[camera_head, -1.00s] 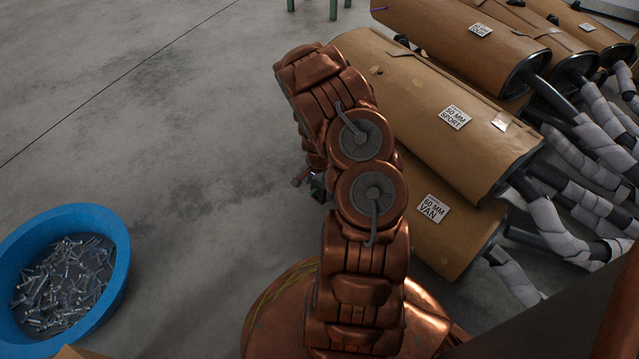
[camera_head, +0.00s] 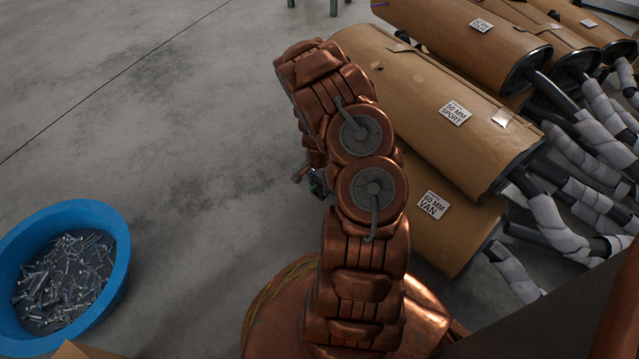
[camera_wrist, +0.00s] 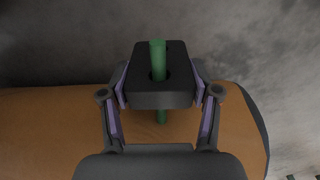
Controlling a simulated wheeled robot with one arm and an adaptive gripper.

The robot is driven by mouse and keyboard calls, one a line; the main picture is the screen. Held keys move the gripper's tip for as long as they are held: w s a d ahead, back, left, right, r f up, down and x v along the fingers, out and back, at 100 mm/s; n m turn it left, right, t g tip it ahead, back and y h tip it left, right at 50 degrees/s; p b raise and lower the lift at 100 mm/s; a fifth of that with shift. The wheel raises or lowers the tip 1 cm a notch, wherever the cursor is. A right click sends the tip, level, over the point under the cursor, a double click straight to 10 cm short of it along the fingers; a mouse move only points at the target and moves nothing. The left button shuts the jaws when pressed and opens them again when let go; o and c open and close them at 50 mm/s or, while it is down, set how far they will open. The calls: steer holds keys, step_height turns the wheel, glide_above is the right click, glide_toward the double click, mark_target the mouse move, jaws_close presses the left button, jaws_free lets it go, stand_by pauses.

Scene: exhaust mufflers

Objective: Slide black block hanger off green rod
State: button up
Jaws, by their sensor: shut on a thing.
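In the wrist view the black block hanger (camera_wrist: 174,96) sits between the two fingers of my gripper (camera_wrist: 161,88), which is shut on its left and right sides. The green rod (camera_wrist: 158,58) passes through the hole in the block. Its end shows above the block and more of it shows below, over a brown wrapped surface. In the head view my arm hides most of the gripper and block; only a small dark and green bit shows left of the arm.
Brown-wrapped mufflers (camera_head: 425,115) with wrapped pipes are stacked on the right. A blue tub (camera_head: 118,262) of metal pieces stands on the floor at the lower left. The grey concrete floor (camera_head: 200,130) is clear between the tub and my arm.

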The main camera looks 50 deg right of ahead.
steer(key=shift+r, duration=0.2)
steer(key=shift+a+p, duration=0.25)
steer(key=shift+p, duration=0.15)
steer(key=shift+w+a+p, duration=0.1)
steer(key=shift+a+p, duration=0.25)
steer(key=shift+a, duration=0.15)
steer(key=a+p, duration=0.2)
steer(key=a, duration=0.3)
stand_by(1.0)
steer(key=shift+a, duration=0.2)
steer(key=shift+a, duration=1.05)
